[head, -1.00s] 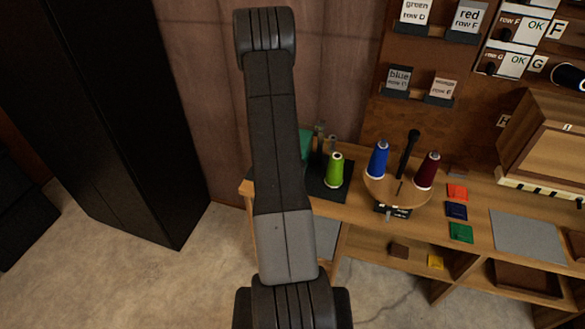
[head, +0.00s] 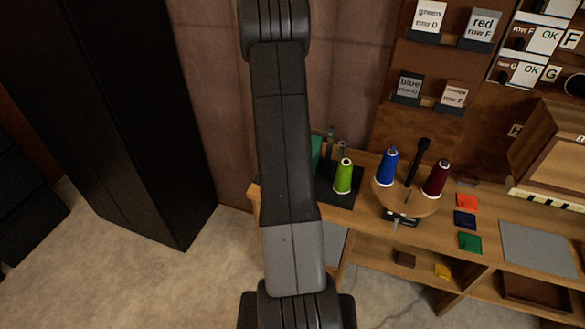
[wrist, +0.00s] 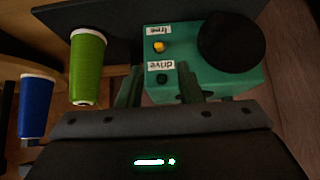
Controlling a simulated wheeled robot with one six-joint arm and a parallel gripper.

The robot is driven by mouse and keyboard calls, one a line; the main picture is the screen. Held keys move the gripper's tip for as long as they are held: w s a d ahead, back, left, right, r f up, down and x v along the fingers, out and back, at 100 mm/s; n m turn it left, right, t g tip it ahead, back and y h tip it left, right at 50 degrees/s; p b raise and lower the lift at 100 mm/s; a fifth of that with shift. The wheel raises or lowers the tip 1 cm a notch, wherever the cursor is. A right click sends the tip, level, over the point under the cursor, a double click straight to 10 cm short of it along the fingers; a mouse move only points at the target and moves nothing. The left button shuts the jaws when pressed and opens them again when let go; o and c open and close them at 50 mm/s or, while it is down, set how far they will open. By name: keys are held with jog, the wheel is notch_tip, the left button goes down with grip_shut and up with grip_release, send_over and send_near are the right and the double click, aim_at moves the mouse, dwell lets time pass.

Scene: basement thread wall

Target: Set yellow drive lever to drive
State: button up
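The yellow drive lever (wrist: 159,46) shows in the wrist view as a small yellow knob on a green box (wrist: 231,83). It stands beside the upper label, which appears to read "free". The label "drive" (wrist: 161,66) is nearer my gripper, with a dark round spot (wrist: 162,79) beside it. My gripper (wrist: 158,78) is open, its two fingers apart and reaching over the near edge of the box, with nothing visible between them. In the head view, my arm hides most of the green box (head: 316,152), and the lever and gripper cannot be seen.
A lime green spool (wrist: 88,66) stands left of the box, with a blue spool (wrist: 36,105) farther left. A black disc (wrist: 231,41) sits on the box's right side. In the head view, a dark red spool (head: 437,178) and a black upright post (head: 416,160) stand farther right.

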jog(key=v, duration=0.7)
dwell(0.5)
jog(key=x, duration=1.3)
jog(key=shift+w+d+f, duration=0.1)
jog(key=shift+w+f, duration=0.1)
jog(key=shift+f, duration=0.05)
jog(key=v, duration=1.4)
jog(key=x, duration=1.4)
jog(key=shift+s, duration=0.1)
jog(key=shift+f+b, duration=0.35)
jog(key=shift+b, duration=0.25)
jog(key=shift+s+t+b, duration=0.1)
jog(key=shift+t+b, duration=0.3)
jog(key=shift+b, duration=0.5)
jog(key=shift+f+b, duration=0.15)
jog(key=shift+b, duration=0.7)
